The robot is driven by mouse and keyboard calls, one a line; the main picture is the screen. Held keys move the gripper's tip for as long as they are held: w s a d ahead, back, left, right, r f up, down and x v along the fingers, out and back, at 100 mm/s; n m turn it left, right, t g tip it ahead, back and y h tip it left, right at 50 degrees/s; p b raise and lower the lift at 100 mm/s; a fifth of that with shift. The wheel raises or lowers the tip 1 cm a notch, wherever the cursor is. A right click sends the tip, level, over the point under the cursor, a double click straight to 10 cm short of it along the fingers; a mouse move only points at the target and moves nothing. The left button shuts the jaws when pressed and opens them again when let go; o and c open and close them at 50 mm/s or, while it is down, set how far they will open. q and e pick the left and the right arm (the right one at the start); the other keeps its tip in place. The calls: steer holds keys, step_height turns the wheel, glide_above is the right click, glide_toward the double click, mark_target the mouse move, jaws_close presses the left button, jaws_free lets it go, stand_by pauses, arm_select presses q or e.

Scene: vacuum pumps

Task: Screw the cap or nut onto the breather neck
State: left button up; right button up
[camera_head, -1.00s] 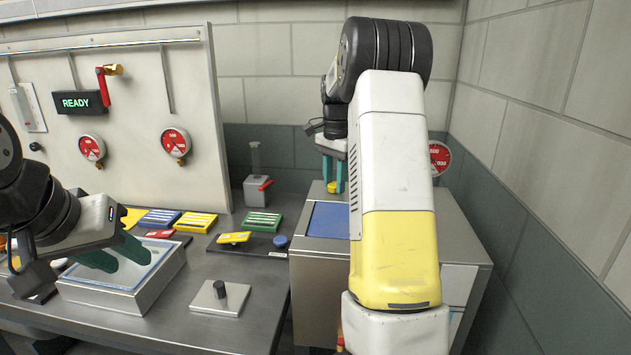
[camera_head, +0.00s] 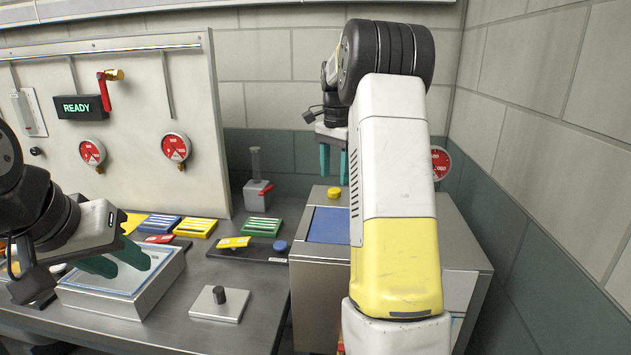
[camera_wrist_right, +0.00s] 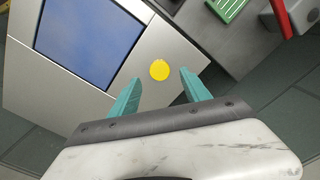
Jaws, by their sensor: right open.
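The yellow cap (camera_head: 333,193) sits on top of the steel cabinet, behind its blue panel; any neck beneath it is hidden. It also shows in the right wrist view (camera_wrist_right: 159,70), beyond and between the fingertips. My right gripper (camera_head: 333,160) is open and empty above the cap, with a clear gap between them. Its two teal fingers show spread in the right wrist view (camera_wrist_right: 161,84). My left gripper (camera_head: 130,260) is over the light tray (camera_head: 160,285) at the left, its two green fingers apart with nothing visible between them.
The steel cabinet (camera_head: 315,290) with a blue top panel (camera_head: 328,225) stands against the bench's right end. A plate with a black knob (camera_head: 219,304) lies in front. The wall is close at right.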

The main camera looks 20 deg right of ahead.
mark_target(334, 190)
steer(key=shift+r, duration=0.1)
steer(key=shift+c, duration=0.4)
steer(key=n, duration=0.6)
steer(key=shift+n, duration=0.4)
steer(key=n, duration=0.7)
steer(key=shift+n, duration=0.4)
steer(key=shift+f, duration=2.3)
